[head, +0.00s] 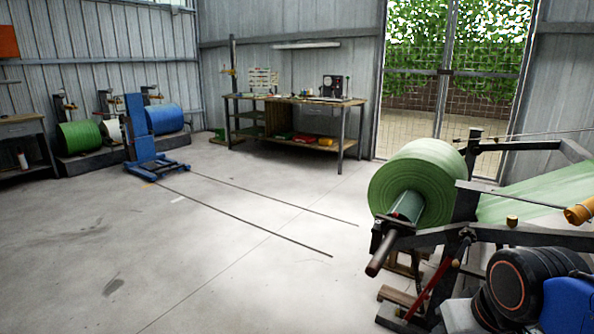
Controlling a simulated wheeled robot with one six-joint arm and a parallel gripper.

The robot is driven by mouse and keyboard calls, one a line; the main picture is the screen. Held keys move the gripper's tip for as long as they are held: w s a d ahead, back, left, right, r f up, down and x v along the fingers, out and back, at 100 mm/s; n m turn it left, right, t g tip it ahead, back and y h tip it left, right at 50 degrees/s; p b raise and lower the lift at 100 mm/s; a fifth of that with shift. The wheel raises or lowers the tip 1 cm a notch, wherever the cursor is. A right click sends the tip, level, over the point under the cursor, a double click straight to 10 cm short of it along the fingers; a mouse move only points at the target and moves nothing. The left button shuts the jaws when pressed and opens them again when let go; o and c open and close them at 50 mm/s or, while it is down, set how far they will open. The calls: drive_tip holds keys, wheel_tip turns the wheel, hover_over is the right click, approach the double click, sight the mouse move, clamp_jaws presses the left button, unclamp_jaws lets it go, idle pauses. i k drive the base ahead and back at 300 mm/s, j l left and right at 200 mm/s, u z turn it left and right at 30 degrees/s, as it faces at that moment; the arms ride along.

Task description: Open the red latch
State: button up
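A long red bar (432,288) slants beside the near leg of the unwind stand (430,241) in the lower right of the head view. It is the only red latch-like part that I can make out, and I cannot tell whether it is the latch or whether it is open. A large green roll (418,180) sits on a shaft (381,252) whose near end rests in a dark holder (398,228) on the stand. My gripper is not in view.
A green web (530,192) runs right from the stand. A blue lifter (140,135) stands at the back left near the green roll (80,138) and blue roll (164,118). A workbench (296,100) stands at the back. The concrete floor (200,235) is open, with two dark rails.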

sight(395, 214)
drive_tip(key=i+j, duration=0.1)
drive_tip(key=i, duration=1.2)
